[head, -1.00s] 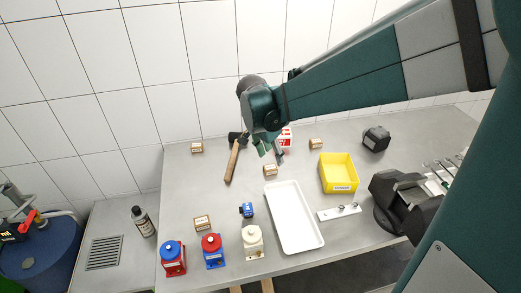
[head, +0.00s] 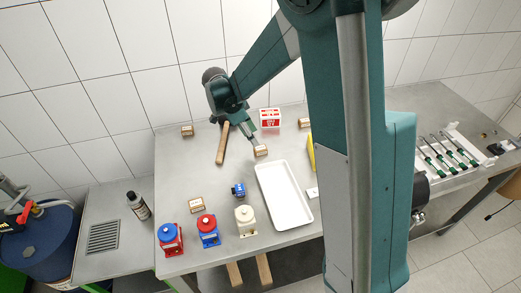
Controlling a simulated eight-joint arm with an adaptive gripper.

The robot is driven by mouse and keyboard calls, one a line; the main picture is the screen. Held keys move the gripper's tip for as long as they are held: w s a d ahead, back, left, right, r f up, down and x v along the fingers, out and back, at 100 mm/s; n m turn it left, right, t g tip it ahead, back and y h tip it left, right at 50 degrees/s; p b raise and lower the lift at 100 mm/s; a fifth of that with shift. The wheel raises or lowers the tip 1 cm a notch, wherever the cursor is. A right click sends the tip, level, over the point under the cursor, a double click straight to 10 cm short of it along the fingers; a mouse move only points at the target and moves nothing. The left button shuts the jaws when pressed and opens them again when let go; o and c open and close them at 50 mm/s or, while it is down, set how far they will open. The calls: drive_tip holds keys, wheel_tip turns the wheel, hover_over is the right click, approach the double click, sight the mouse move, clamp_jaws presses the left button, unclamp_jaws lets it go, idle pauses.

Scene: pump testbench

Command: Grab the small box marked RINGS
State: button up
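Several small brown cardboard boxes lie on the grey bench in the head view. One box (head: 261,151) is near the middle, just above the white tray. Another box (head: 187,131) is at the back left, one box (head: 197,205) is at the front left, and one box (head: 304,122) is at the back right, partly behind my arm. Their labels are too small to read, so I cannot tell which is marked RINGS. My gripper (head: 249,136) points down just above and left of the middle box. Its fingers look apart, with nothing visible between them.
A hammer (head: 223,143) lies left of my gripper, and a red-and-white box (head: 270,118) stands behind it. A white tray (head: 309,217), a small blue part (head: 238,190) and red, blue and cream pumps (head: 246,221) stand in front.

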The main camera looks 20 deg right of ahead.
sight(260, 148)
drive_tip(key=shift+f, duration=0.15)
drive_tip(key=shift+x, duration=1.15)
drive_tip(key=shift+d+f, duration=0.15)
drive_tip(key=shift+x, duration=2.45)
drive_tip(key=shift+d, duration=0.15)
drive_tip(key=c, duration=0.9)
